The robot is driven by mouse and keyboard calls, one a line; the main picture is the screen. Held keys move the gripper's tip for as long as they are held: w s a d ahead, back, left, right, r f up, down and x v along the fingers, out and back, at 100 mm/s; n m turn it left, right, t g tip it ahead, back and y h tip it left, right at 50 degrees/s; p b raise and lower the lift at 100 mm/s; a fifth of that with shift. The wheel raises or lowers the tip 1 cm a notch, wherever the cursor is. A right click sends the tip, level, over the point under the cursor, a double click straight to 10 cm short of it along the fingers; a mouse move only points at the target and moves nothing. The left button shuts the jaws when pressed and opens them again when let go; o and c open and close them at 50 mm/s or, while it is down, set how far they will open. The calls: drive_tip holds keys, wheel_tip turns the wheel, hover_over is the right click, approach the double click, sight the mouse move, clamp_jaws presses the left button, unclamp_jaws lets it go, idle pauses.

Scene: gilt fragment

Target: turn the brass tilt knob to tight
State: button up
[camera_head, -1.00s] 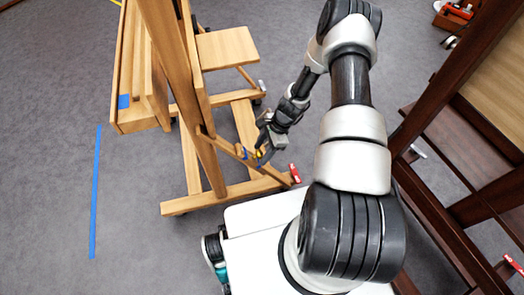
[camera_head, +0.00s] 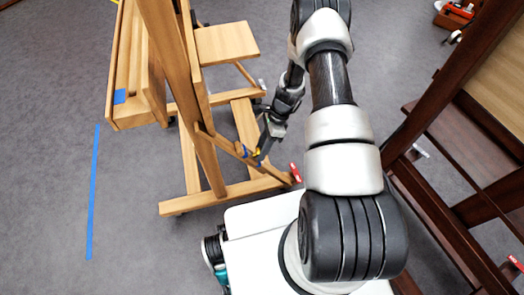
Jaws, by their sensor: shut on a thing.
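My gripper (camera_head: 262,153) reaches down beside the lower slanted strut of the light wooden easel (camera_head: 190,100). It is shut on the brass tilt knob (camera_head: 257,152), of which only a small yellow patch shows between the dark fingers. A bit of blue (camera_head: 241,150) shows on the strut just left of the fingers. The knob's turn position is too small to read.
A red tag (camera_head: 296,172) is at the easel foot's right end. Blue tape (camera_head: 93,195) marks the floor on the left. A dark wooden frame (camera_head: 440,215) stands close on the right. Open grey floor lies left of the easel.

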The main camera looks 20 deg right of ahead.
drive_tip(key=m+b, duration=0.1)
drive_tip(key=m+g+b, duration=0.1)
drive_tip(key=b, duration=0.1)
drive_tip(key=g+b, duration=0.1)
drive_tip(key=b, duration=0.1)
drive_tip(key=shift+w+d+f+m+y, duration=0.1)
drive_tip(key=shift+w+f+m+y, duration=0.2)
drive_tip(key=shift+f+m+y, duration=0.1)
drive_tip(key=shift+r+m+g+b, duration=0.2)
drive_tip(key=shift+m+g+b, duration=0.55)
drive_tip(key=shift+b, duration=0.5)
drive_tip(key=shift+r+y, duration=0.1)
drive_tip(key=shift+y, duration=0.2)
drive_tip(key=o, duration=1)
drive_tip(key=p+v, duration=0.2)
drive_tip(key=v, duration=1.5)
drive_tip(key=shift+w+d, duration=0.1)
drive_tip(key=shift+w, duration=0.15)
